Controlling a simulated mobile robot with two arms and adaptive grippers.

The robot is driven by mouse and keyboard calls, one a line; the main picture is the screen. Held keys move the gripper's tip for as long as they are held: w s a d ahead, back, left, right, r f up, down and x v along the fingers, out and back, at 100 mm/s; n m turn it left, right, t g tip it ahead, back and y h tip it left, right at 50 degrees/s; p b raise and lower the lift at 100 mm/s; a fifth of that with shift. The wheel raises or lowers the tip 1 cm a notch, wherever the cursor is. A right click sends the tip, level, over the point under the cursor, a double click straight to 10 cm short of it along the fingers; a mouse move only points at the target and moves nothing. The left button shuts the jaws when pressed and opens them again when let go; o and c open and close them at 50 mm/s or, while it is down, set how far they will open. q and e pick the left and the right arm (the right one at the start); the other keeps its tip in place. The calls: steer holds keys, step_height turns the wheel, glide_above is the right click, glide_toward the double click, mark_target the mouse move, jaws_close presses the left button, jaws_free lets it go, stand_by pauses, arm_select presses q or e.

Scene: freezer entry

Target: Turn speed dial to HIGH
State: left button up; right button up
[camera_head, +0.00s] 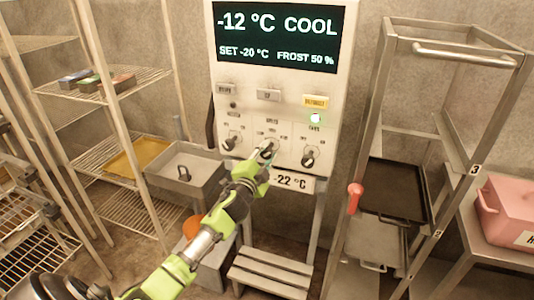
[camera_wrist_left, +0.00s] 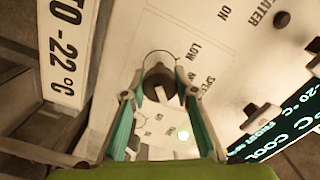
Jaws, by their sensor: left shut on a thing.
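The speed dial (camera_head: 268,148) is the middle one of three dark round knobs on the white control panel (camera_head: 226,100). My left gripper (camera_head: 261,163) reaches up to it from below. My right gripper is not in view.
The left knob (camera_head: 232,142) and right knob (camera_head: 309,157) flank the speed dial closely. A green lamp (camera_head: 315,118) is lit. The display (camera_head: 275,38) reads -12 °C COOL. Wire shelves (camera_head: 125,85) stand left, a metal rack (camera_head: 378,95) right, a step stool (camera_head: 270,272) below.

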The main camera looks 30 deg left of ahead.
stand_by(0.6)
arm_select(q)
steer(key=o, duration=1.1)
steer(key=shift+s, duration=0.1)
steer(key=v, duration=1.2)
steer(key=shift+d, duration=0.1)
